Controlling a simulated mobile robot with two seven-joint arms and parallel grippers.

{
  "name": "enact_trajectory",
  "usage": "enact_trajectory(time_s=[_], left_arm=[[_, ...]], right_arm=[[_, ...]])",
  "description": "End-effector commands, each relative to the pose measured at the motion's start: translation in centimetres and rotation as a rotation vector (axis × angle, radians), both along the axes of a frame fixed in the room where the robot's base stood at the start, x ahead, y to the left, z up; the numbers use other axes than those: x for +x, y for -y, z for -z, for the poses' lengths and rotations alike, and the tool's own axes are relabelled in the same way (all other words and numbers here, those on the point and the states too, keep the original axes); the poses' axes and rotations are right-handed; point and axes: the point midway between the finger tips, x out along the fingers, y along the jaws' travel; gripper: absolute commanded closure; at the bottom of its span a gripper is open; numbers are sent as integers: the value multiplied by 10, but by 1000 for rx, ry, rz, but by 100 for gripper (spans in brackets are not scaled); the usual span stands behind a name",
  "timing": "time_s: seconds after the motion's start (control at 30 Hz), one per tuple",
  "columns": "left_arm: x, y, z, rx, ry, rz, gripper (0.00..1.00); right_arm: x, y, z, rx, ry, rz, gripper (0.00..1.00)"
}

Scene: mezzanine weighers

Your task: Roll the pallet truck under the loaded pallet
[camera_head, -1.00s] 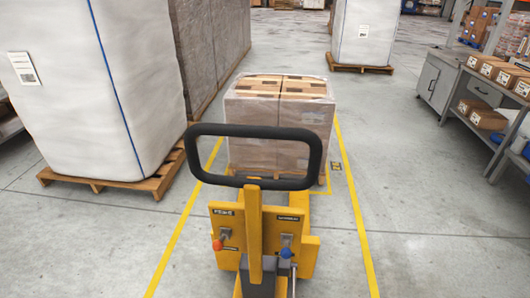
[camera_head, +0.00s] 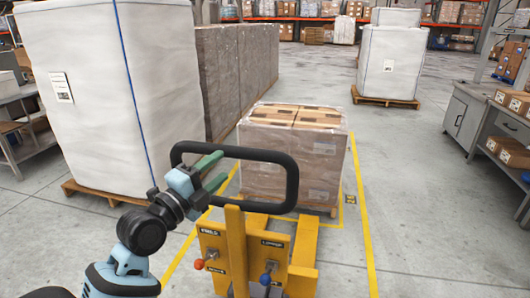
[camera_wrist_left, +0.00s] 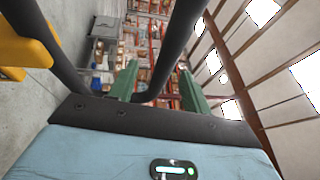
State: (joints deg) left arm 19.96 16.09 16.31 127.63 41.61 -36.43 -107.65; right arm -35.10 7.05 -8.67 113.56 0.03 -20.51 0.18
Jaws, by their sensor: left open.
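The yellow pallet truck (camera_head: 237,255) stands in front of me, with its black loop handle (camera_head: 292,182) raised toward me. The loaded pallet (camera_head: 322,211) lies just beyond it, carrying wrapped cardboard boxes (camera_head: 290,167). The truck body hides much of the pallet's near side, so I cannot tell how far the forks reach. My left gripper (camera_head: 219,171) is open at the left side of the handle, its green fingers pointing right. In the left wrist view, a black handle bar (camera_wrist_left: 176,50) shows between the fingers (camera_wrist_left: 160,88); contact is unclear. My right gripper is out of view.
Yellow floor lines (camera_head: 362,220) border the lane around the truck and pallet. A tall white wrapped load (camera_head: 90,90) on a wooden pallet stands close on the left. A grey cabinet (camera_head: 465,118) and shelves stand at the right. The floor right of the lane is clear.

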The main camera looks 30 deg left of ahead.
Motion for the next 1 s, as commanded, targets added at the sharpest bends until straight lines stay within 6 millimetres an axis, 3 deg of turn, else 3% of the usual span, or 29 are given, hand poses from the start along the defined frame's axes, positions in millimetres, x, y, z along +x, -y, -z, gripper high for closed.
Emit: enact_trajectory(time_s=[0.1,0.37,0.8,1.0], left_arm=[[0,-2,-10,33,25,-2,51],[6,-1,-13,32,29,-3,51],[62,8,-25,31,29,-4,51],[74,11,-25,33,27,-3,51]], right_arm=[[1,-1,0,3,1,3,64],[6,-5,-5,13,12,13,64],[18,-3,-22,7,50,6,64],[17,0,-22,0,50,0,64]])
